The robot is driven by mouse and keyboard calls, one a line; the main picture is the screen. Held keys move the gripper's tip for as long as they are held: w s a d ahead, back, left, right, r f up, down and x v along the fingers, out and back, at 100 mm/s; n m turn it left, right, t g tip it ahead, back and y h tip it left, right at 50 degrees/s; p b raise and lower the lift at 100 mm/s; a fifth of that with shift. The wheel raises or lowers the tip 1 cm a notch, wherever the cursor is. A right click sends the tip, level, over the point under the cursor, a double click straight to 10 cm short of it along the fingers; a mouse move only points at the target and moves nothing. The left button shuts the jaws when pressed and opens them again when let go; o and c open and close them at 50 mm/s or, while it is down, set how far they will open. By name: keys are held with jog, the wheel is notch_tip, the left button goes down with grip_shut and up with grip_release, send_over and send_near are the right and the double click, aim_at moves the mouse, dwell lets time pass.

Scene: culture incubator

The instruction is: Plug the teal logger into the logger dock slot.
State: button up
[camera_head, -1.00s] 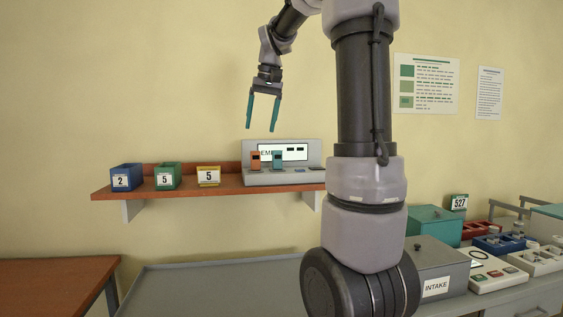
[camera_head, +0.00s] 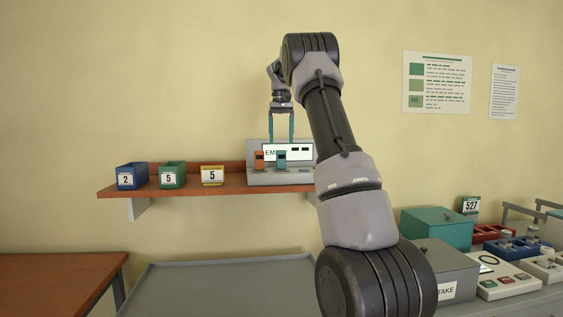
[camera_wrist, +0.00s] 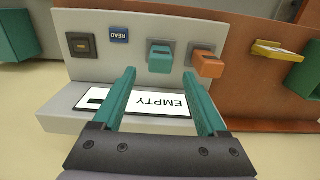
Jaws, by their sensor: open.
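The teal logger (camera_head: 281,158) stands upright in the grey dock unit (camera_head: 258,180) on the wall shelf, right of an orange logger (camera_head: 259,160). The teal logger also shows in the wrist view (camera_wrist: 160,58), just beyond my fingertips. My gripper (camera_head: 281,139) is open and empty, pointing down above and behind the teal logger. In the wrist view my gripper (camera_wrist: 164,80) has its two teal fingers spread in front of the dock's white panel (camera_wrist: 150,102), which reads EMPTY. A dark square socket (camera_wrist: 82,45) and a blue READ button (camera_wrist: 119,35) sit on the dock. Whether that socket is the logger slot I cannot tell.
Blue (camera_head: 131,176), green (camera_head: 173,175) and yellow (camera_head: 212,175) bins stand on the wooden shelf (camera_head: 235,187), left of the dock. My arm hides the shelf's right end. A teal box (camera_head: 437,228) and a grey box (camera_head: 445,270) stand lower right. The grey bench (camera_head: 220,285) is clear.

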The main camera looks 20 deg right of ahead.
aim_at(281, 159)
jog(key=shift+f, duration=4.5)
jog(key=shift+c, duration=0.3)
grip_shut()
jog(key=shift+r, duration=0.2)
jog(key=shift+r, duration=2.8)
jog(key=shift+d, duration=0.1)
